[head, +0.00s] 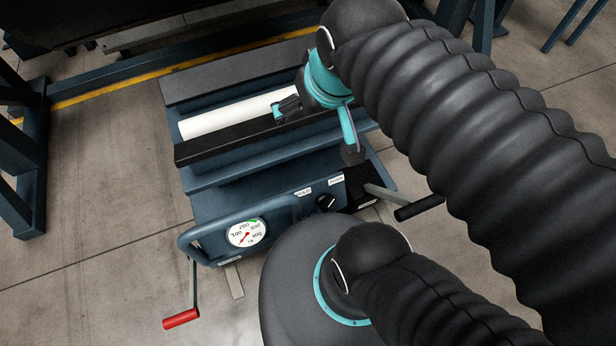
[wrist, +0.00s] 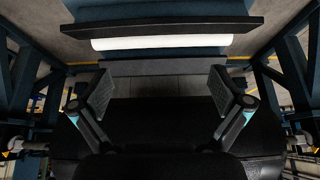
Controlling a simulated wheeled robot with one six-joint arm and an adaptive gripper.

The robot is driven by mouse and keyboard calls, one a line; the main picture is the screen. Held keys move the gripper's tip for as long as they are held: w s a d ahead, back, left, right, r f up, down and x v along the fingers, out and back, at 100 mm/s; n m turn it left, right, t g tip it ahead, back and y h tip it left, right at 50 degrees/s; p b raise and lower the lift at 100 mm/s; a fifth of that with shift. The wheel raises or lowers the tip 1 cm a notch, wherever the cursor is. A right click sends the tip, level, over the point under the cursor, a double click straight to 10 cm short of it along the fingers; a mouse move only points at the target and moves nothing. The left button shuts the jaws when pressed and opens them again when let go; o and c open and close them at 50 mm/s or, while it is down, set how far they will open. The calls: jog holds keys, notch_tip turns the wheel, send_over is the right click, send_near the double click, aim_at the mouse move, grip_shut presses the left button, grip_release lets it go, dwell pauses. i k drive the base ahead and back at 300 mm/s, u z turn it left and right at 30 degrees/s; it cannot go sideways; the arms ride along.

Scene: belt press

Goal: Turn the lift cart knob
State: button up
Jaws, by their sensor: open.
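The lift cart (head: 215,205) is a dark blue unit standing on the floor. Its small black knob (head: 325,203) sits on the front panel, right of the round gauge and beside small white labels. My gripper (head: 288,108) is above the cart's top, over the white roll and well apart from the knob. In the wrist view my gripper (wrist: 165,92) has its two fingers spread wide with nothing between them. The knob is not visible in the wrist view.
A white roll (head: 210,121) lies between two dark bars on the cart. The gauge (head: 247,233) is on the panel. A red-handled crank (head: 181,319) hangs at left; a black-handled lever (head: 419,208) sticks out right. Blue frame posts (head: 36,160) stand at left. Floor at left is clear.

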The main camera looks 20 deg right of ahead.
aim_at(325, 201)
jog(key=k, duration=0.5)
jog(key=z, duration=2.65)
jog(key=k, duration=2.3)
jog(key=u, duration=1.3)
